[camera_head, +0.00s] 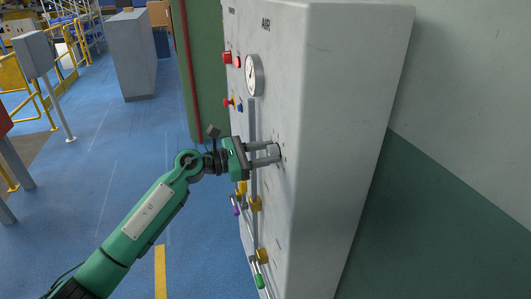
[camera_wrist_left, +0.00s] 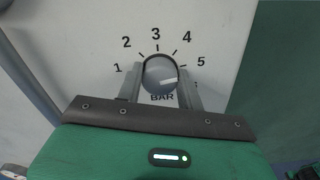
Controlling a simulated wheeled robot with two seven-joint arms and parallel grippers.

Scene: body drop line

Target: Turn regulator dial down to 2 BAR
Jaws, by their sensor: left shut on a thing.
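The regulator dial (camera_wrist_left: 159,68) is a round grey knob on the pale panel, with a scale reading 1 to 5 around it and BAR printed below. Its white pointer mark points right, a little below the 5. My left gripper (camera_wrist_left: 160,88) is shut on the dial, one finger on each side. In the head view the left gripper (camera_head: 267,153) reaches the panel face from the left, and its fingers mostly hide the dial. My right gripper is in neither view.
The grey AIR cabinet (camera_head: 340,120) carries a round pressure gauge (camera_head: 254,75) above the dial and red buttons (camera_head: 227,58) near the top. Pipes with yellow fittings (camera_head: 256,204) run below my gripper. Blue floor (camera_head: 110,150) lies open to the left.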

